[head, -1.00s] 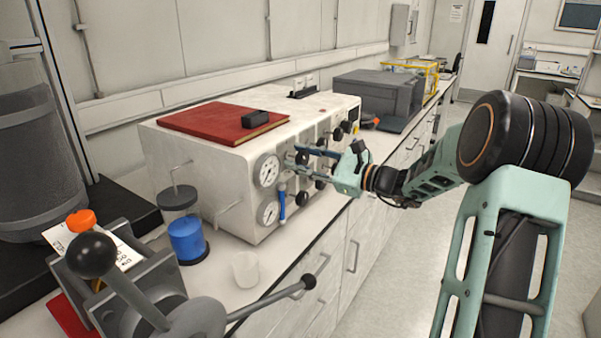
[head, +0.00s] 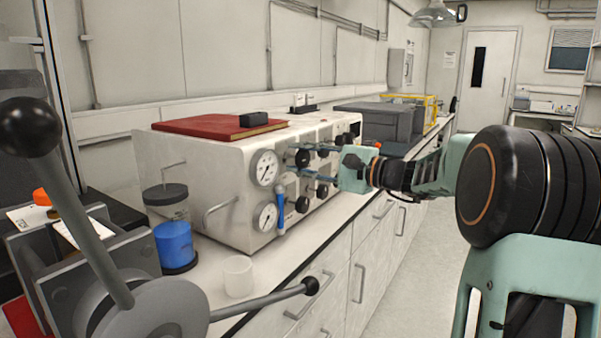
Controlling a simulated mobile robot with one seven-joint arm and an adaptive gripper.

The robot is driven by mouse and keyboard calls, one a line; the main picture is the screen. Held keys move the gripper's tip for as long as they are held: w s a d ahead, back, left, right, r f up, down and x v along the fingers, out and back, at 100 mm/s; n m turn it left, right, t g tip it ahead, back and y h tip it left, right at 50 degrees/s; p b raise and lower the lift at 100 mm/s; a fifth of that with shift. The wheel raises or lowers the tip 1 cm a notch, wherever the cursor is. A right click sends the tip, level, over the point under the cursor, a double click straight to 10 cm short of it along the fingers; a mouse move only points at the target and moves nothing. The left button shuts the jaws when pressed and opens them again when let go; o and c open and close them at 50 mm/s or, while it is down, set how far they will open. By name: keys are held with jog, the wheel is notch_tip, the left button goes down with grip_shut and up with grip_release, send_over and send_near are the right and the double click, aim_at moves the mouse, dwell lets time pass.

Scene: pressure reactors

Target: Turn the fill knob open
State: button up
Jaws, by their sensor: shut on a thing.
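The white reactor control box (head: 190,150) stands on the bench, its front panel carrying two round gauges (head: 264,168) and several black knobs (head: 322,191). My gripper (head: 299,161) reaches in from the right to the panel's upper row, just right of the upper gauge. Its fingers are shut around a black knob (head: 302,158), partly hidden between them. The knob labels are too small to read, so I cannot tell from markings that this is the fill knob or how far it is turned. A blue lever handle (head: 280,213) hangs beside the lower gauge.
A red book (head: 215,127) with a small black item lies on the box. A blue-filled jar (head: 174,243) and a clear cup (head: 238,275) stand in front. A grey lever machine (head: 150,310) fills the lower left. The aisle floor is clear.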

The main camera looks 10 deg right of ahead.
jog(key=shift+n+b, duration=0.35)
jog(key=shift+n, duration=0.05)
jog(key=o, duration=0.9)
jog(key=shift+d, duration=0.1)
jog(key=v, duration=1.2)
